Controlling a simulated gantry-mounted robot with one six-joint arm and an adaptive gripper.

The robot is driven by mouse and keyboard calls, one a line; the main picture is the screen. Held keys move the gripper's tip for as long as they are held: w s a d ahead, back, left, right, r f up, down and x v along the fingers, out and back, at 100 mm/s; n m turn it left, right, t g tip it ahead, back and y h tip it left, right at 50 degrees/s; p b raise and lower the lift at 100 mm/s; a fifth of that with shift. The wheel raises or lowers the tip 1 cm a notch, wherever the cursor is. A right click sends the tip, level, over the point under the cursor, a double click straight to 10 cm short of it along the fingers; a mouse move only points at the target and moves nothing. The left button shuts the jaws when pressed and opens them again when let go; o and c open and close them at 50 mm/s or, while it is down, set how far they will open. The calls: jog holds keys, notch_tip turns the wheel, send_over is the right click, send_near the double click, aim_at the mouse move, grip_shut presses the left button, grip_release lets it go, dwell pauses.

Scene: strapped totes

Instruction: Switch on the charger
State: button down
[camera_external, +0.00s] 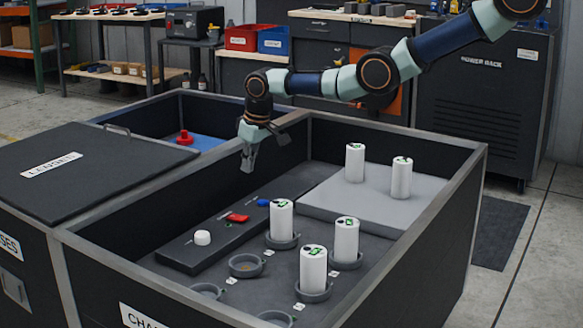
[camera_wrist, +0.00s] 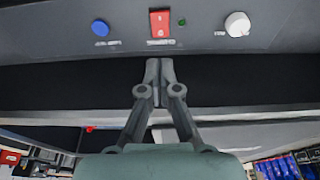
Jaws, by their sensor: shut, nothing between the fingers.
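The charger's dark control strip (camera_external: 183,255) runs along the left inner side of the large tote. On it are a red rocker switch (camera_external: 238,217), a blue button (camera_external: 263,202) and a white knob (camera_external: 202,237). In the wrist view the red rocker switch (camera_wrist: 159,22) sits between the blue button (camera_wrist: 100,27) and the white knob (camera_wrist: 237,24), with a small green light (camera_wrist: 181,21) beside it. My gripper (camera_external: 247,168) is above the strip, apart from the switch. In the wrist view my gripper (camera_wrist: 159,66) has its fingertips together and empty.
White cylinders (camera_external: 281,220) stand in round grey holders, and two more stand on a raised grey plate (camera_external: 350,212). Some holders (camera_external: 246,265) are empty. Tote walls (camera_external: 440,218) surround the strip.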

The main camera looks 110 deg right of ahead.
aim_at(243, 218)
jog(key=shift+f, duration=0.1)
jog(key=b+x, duration=0.8)
jog(key=b, duration=0.1)
jog(key=a+b+x, duration=0.1)
jog(key=b+x, duration=0.3)
jog(key=b, duration=0.1)
jog(key=shift+s+d+f, duration=0.1)
jog(key=shift+s+f, duration=0.1)
jog(key=shift+f, duration=0.2)
jog(key=shift+s+f+b, duration=0.1)
jog(key=shift+f+b, duration=0.25)
jog(key=shift+f, duration=0.2)
